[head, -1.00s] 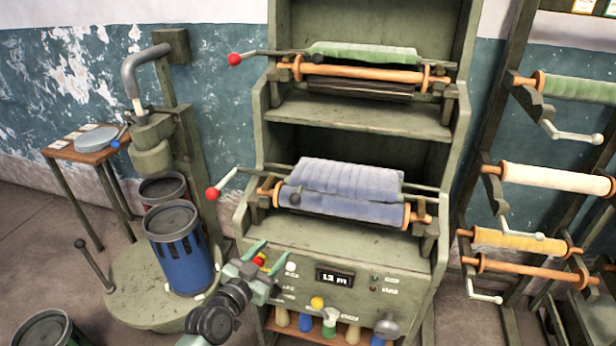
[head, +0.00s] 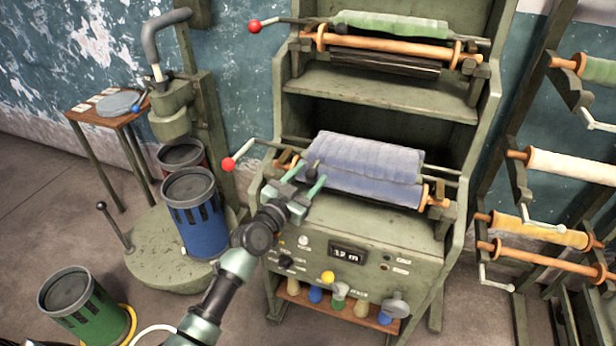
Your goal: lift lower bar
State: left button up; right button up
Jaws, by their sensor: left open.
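The lower bar (head: 444,170) is a thin grey-green rod at the lower roll, with a red ball (head: 228,164) on its bent left end. Blue-grey cloth (head: 368,155) covers its middle. The blue roll (head: 370,188) lies just in front on an orange-ended roller. My left gripper (head: 312,177) is open at the left part of this roll. A small dark knob (head: 312,171) shows between its fingertips; I cannot tell if they touch it. The gripper is right of the red ball and apart from it. My right gripper is not in view.
An upper bar with its own red ball (head: 255,27) and green cloth (head: 392,24) is above. The panel below has a display (head: 347,254) and knobs. A rack of rolls (head: 570,166) stands at right. A blue drum (head: 196,215) and a green drum (head: 88,305) stand left.

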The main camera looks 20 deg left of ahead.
pick_arm(q)
grip_shut()
dwell(1.4)
